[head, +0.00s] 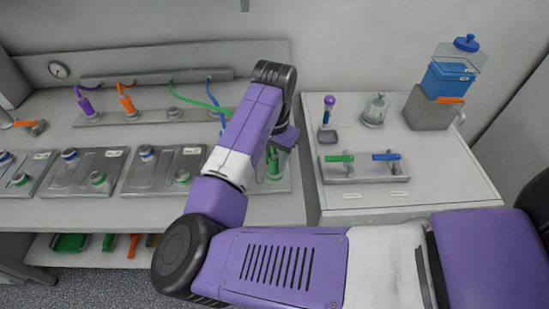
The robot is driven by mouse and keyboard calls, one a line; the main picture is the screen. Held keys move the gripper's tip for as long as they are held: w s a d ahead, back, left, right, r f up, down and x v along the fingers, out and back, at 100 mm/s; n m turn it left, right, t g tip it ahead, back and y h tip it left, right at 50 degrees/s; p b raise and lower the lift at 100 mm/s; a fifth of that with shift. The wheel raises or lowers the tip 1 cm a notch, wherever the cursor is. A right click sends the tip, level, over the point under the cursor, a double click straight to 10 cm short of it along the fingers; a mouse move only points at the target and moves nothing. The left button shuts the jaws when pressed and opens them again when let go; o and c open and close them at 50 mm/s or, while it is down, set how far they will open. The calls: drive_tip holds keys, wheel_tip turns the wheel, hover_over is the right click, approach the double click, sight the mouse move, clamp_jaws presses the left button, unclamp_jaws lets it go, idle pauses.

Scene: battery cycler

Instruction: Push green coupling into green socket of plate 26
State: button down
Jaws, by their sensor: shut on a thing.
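My gripper (278,148) points down over the rightmost grey plate (285,187), mostly hidden behind my purple forearm. It is shut on the green coupling (273,166), which stands upright below it. The coupling's lower end is at a round fitting on that plate; I cannot tell whether it is seated or just above. A green hose (195,97) runs from the back rail toward my gripper and passes behind my arm. The plate's number is too small to read, and my arm covers its left part.
Purple (87,106) and orange (128,104) couplings stand on the rear holder. A side table (440,180) at right holds a rack with green and blue handles.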

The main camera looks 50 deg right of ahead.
drive_tip(key=c, duration=0.9)
unclamp_jaws()
drive_tip(key=shift+o, duration=0.2)
drive_tip(key=o, duration=0.4)
drive_tip(key=shift+c, duration=0.2)
drive_tip(key=shift+r+b, duration=0.4)
drive_tip(key=shift+r, duration=3.5)
drive_tip(key=shift+d, duration=0.1)
